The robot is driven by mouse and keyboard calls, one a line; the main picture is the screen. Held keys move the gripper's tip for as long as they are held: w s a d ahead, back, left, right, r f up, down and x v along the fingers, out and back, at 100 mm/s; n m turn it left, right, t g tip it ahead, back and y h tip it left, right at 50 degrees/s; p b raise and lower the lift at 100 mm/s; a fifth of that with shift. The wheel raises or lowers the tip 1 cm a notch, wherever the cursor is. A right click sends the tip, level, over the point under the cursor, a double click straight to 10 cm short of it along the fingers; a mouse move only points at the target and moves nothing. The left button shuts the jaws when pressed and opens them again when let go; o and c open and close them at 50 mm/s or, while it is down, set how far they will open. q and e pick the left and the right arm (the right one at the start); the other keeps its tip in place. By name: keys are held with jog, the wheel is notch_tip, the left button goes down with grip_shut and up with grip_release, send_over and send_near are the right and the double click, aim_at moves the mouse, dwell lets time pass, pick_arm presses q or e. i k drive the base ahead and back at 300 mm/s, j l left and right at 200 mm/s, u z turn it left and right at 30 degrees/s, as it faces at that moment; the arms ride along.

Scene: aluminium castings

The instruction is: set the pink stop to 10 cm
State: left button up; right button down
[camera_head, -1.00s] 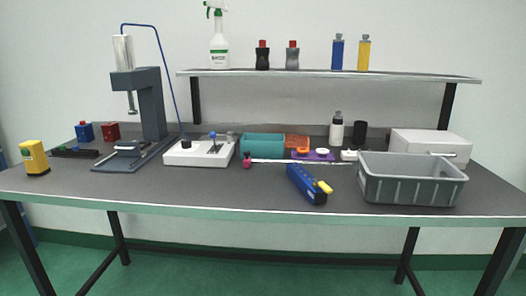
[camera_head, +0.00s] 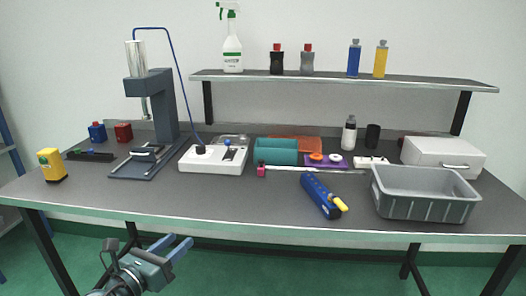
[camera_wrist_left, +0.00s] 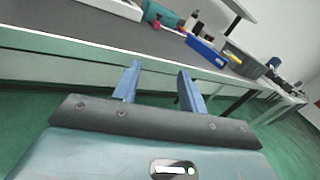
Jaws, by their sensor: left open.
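The pink stop (camera_head: 261,170) is a small block at the left end of a thin pale rail (camera_head: 325,170) lying on the table. It also shows small at the top of the left wrist view (camera_wrist_left: 156,24). Any scale marks on the rail are too small to read. My left gripper (camera_head: 182,239) is open and empty, in front of and below the table's front edge, well apart from the stop. Its two blue fingers stand apart in the left wrist view (camera_wrist_left: 159,70). My right gripper is not in view.
A blue tool with a yellow end (camera_head: 321,195) lies in front of the rail. A grey crate (camera_head: 425,207) stands at the right, a white box with knobs (camera_head: 212,164) at the left. A teal bin (camera_head: 276,151) is behind the stop. The front tabletop between is clear.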

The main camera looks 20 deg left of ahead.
aim_at(261, 169)
jog(key=i+l, duration=0.1)
jog(key=i, duration=0.35)
jog(key=i+l, duration=0.1)
jog(key=i, duration=0.4)
